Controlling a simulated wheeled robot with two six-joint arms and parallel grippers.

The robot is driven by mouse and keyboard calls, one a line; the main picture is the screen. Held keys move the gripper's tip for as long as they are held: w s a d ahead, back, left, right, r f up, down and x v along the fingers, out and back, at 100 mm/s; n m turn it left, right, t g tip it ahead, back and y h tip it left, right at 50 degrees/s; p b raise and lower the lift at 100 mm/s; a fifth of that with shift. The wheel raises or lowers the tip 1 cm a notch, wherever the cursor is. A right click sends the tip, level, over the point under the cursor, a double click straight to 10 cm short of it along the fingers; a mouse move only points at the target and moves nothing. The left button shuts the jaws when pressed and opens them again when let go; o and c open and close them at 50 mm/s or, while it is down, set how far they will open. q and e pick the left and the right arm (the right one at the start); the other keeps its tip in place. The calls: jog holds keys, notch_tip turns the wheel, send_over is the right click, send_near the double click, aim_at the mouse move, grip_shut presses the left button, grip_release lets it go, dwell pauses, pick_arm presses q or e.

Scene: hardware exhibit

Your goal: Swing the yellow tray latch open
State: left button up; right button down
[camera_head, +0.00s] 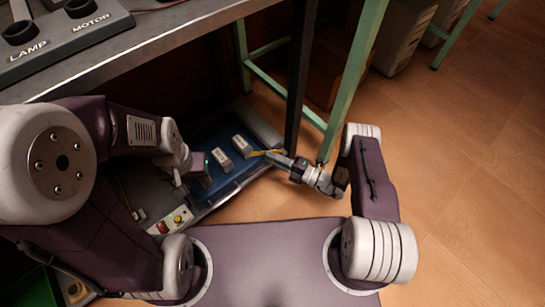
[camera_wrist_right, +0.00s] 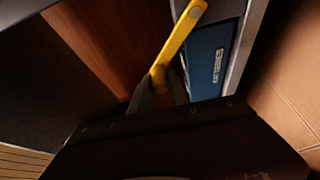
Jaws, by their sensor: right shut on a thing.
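The yellow tray latch (camera_head: 258,152) is a thin bar at the far right end of the blue tray (camera_head: 238,172). In the right wrist view the yellow latch (camera_wrist_right: 178,40) runs from a pivot on the tray's grey rim (camera_wrist_right: 237,50) down between my fingers. My right gripper (camera_head: 274,157) is shut on the latch's free end; its two dark fingers (camera_wrist_right: 160,92) lie on either side of it. My left gripper (camera_head: 181,176) is over the near left part of the tray, and its fingers are too small to read.
Light-coloured modules (camera_head: 240,146) (camera_head: 222,159) sit in the tray. A control panel (camera_head: 172,221) with coloured buttons is at its near left. A dark post (camera_head: 299,85) and green table legs (camera_head: 353,75) stand beyond the latch. Tiled floor (camera_head: 470,180) is clear at right.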

jog(key=shift+w+d+r, duration=0.6)
jog(key=shift+w+r, duration=0.15)
jog(key=shift+r, duration=0.1)
jog(key=shift+d, duration=0.1)
jog(key=c, duration=1.3)
grip_release()
jog(key=p+v, duration=0.4)
jog(key=v, duration=0.5)
jog(key=shift+s+f, duration=0.1)
jog(key=shift+s, duration=0.2)
